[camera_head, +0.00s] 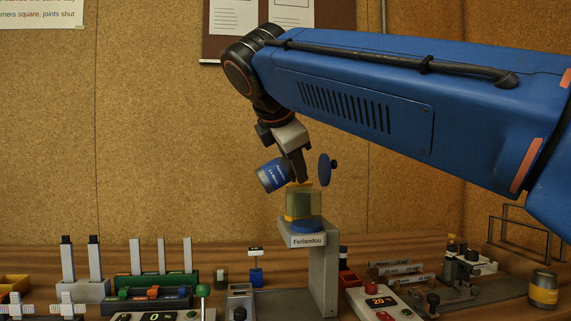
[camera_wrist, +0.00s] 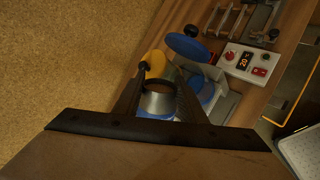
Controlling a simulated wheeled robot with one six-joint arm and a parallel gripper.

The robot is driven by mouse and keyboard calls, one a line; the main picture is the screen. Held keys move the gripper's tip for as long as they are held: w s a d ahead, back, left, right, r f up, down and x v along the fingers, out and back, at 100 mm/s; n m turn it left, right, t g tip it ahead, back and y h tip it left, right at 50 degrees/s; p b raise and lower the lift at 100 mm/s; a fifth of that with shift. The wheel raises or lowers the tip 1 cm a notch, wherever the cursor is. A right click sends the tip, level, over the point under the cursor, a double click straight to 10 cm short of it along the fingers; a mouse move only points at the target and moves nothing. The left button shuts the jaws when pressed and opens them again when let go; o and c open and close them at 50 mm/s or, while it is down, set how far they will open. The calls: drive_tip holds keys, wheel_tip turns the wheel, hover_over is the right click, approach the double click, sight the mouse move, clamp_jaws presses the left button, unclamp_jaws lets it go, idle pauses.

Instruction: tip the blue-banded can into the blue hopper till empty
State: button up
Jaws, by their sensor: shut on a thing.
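The blue-banded can (camera_head: 272,175) is grey metal with a blue label and is held in the air, strongly tilted. My gripper (camera_head: 294,168) is shut on it; the wrist view shows the can (camera_wrist: 158,103) between my gripper's fingers (camera_wrist: 160,98). A clear-walled hopper (camera_head: 304,205) with a blue base (camera_head: 306,227) stands on a grey post marked "Ferlandou", just below and right of the can. A blue lid (camera_head: 323,170) with a dark knob stands raised above its right side. I cannot tell whether anything is flowing from the can.
A yellow disc (camera_wrist: 155,63) stands close beside the can. A panel reading 20 (camera_head: 380,302) is right of the post. A yellow-banded can (camera_head: 543,288) stands far right. Racks with upright bars (camera_head: 161,258) fill the bench's left. The cork wall (camera_head: 170,130) is behind.

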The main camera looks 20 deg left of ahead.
drive_tip(key=m+g+y, duration=0.1)
drive_tip(key=y, duration=0.1)
drive_tip(key=d+m+g+y, duration=0.1)
drive_tip(key=y, duration=0.1)
drive_tip(key=m+g+y, duration=0.2)
drive_tip(key=shift+w+d, duration=0.15)
drive_tip(key=shift+w, duration=0.2)
idle(0.6)
idle(5.1)
